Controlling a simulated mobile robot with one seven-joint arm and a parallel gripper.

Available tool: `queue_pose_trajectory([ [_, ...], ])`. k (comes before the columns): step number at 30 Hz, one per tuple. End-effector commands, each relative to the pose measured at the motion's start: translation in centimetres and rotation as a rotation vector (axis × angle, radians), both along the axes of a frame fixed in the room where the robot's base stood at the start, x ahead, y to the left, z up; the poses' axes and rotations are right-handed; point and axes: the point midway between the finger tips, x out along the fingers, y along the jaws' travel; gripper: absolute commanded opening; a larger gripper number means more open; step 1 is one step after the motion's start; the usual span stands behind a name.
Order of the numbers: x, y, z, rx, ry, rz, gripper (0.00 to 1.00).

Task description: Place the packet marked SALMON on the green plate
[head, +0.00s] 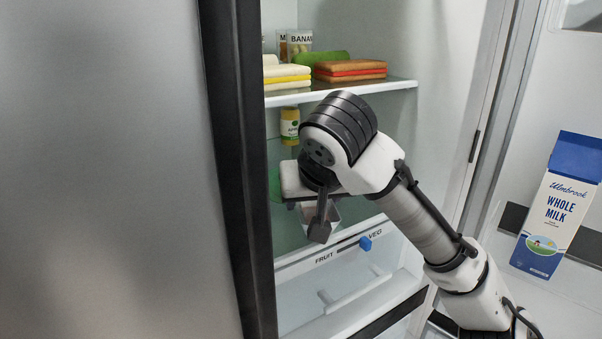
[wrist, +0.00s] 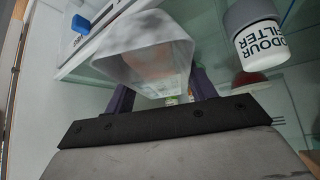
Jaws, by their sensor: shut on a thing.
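My gripper (head: 320,220) is inside the fridge, low above the lower glass shelf, pointing down. It is shut on a pale, translucent-looking packet (wrist: 148,55), which sits between the dark fingers in the wrist view. A little of the packet (head: 334,213) shows beside the finger in the head view. No SALMON mark can be read on it. A green patch (head: 274,184) shows just left of my gripper in the head view; it may be the green plate, but my gripper hides most of that area.
A white ODOUR FILTER jar (wrist: 260,45) stands close by the packet. A yellow jar (head: 289,127) stands behind my gripper. The upper shelf (head: 350,89) holds stacked flat items. A drawer with a blue slider (head: 365,243) is below. A milk carton (head: 558,205) is at right.

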Motion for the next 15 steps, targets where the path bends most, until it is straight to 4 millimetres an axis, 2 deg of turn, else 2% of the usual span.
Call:
queue_pose_trajectory([
  [1,1.3,0.4,0.2,0.006,0.002,0.002,0.15],
  [4,3.2,0.7,0.1,0.003,0.002,0.002,0.15],
  [11,5.4,1.0,0.1,0.002,-0.001,0.0,0.15],
  [15,7.5,1.4,0.3,0.0,0.001,0.0,0.15],
])
